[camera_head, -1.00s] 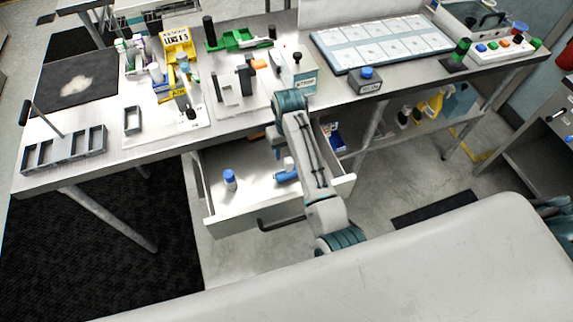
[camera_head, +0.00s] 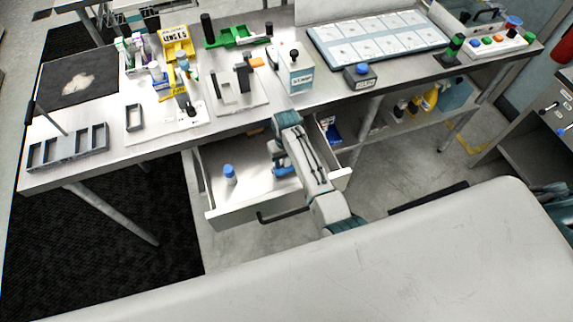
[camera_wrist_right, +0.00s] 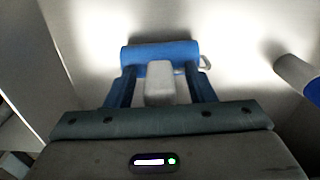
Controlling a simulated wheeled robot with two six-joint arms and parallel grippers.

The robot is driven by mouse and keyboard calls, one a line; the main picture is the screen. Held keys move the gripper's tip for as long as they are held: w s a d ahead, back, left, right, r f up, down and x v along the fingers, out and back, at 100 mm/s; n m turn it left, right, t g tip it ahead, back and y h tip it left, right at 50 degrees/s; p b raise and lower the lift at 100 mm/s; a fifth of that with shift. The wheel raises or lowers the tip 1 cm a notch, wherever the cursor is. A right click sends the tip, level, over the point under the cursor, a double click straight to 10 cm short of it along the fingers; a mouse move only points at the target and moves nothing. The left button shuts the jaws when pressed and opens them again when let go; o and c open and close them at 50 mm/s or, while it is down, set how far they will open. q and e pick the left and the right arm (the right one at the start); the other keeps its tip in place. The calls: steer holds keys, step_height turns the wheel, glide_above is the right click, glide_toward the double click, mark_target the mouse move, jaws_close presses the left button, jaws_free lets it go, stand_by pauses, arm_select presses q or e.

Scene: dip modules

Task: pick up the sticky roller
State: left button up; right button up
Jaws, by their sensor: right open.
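The sticky roller, a blue cylinder with a light grey handle, lies in the open drawer; its blue part (camera_head: 284,171) shows in the head view beside my arm. In the right wrist view the blue cylinder (camera_wrist_right: 160,53) lies across just ahead of the fingers. My right gripper (camera_wrist_right: 162,86) is open, with one finger on each side of the light handle (camera_wrist_right: 160,84). I cannot tell whether the fingers touch it. In the head view my right arm covers much of the gripper and roller. My left gripper is not in view.
A white bottle with a blue cap (camera_head: 229,175) stands in the same drawer (camera_head: 240,205), left of the roller. The workbench (camera_head: 160,146) above carries a grey rack (camera_head: 67,150), a stamp box (camera_head: 296,74) and other items.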

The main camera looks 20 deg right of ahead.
jaws_close()
step_height(320, 180, up, 9)
steer(key=b, duration=0.2)
steer(key=shift+f+b, duration=0.15)
steer(key=shift+b, duration=0.15)
steer(key=shift+r, duration=0.7)
steer(key=c, duration=0.6)
jaws_free()
steer(key=c, duration=0.3)
steer(key=shift+c, duration=0.3)
